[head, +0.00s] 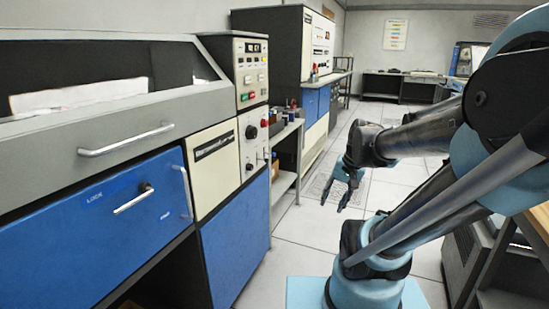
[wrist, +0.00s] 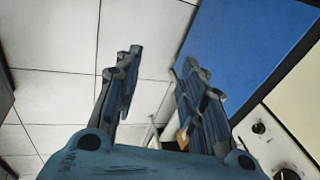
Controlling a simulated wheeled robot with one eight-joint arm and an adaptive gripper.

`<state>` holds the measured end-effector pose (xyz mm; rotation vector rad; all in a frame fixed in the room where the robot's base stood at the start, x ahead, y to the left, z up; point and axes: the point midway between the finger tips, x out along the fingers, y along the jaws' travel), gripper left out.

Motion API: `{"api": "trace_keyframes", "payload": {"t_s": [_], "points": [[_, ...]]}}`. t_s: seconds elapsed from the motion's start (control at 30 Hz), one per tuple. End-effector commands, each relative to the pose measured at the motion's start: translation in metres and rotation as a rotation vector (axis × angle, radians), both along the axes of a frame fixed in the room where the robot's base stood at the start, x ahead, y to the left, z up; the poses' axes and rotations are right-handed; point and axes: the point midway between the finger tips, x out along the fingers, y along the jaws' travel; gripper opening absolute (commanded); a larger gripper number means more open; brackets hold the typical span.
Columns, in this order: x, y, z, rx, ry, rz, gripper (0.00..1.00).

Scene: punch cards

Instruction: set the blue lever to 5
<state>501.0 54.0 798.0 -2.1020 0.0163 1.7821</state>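My gripper (head: 333,203) hangs in open air over the aisle, to the right of the blue cabinets. Its two fingers stand apart with nothing between them; the wrist view shows the same open gripper (wrist: 162,62) above floor tiles. A narrow cream control panel (head: 253,150) with dark round knobs is on the machine at left, well apart from my gripper. A thin small part sticks out at that panel's right edge, too small to tell whether it is the blue lever. In the wrist view, part of a panel with dark knobs (wrist: 259,128) shows at lower right. No scale numbers are readable.
A blue drawer (head: 95,235) with a metal handle and a grey hood with a bar handle (head: 125,139) fill the left. A low shelf unit (head: 287,150) with small bottles and cans stands beyond the panel. The tiled floor (head: 305,225) is free in the middle.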

Motion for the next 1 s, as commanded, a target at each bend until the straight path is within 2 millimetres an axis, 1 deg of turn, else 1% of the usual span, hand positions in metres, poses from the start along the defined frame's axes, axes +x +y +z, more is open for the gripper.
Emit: {"api": "trace_keyframes", "payload": {"t_s": [0.03,0.27,0.5,0.73,1.0], "points": [[0.012,0.006,0.005,0.037,0.008,-0.034,0.37],[0.065,0.032,0.02,0.224,0.057,-0.198,0.37],[0.123,0.056,0.032,0.419,0.13,-0.36,0.37],[0.179,0.073,0.037,0.603,0.22,-0.503,0.37],[0.242,0.085,0.035,0.816,0.35,-0.654,0.37]]}}
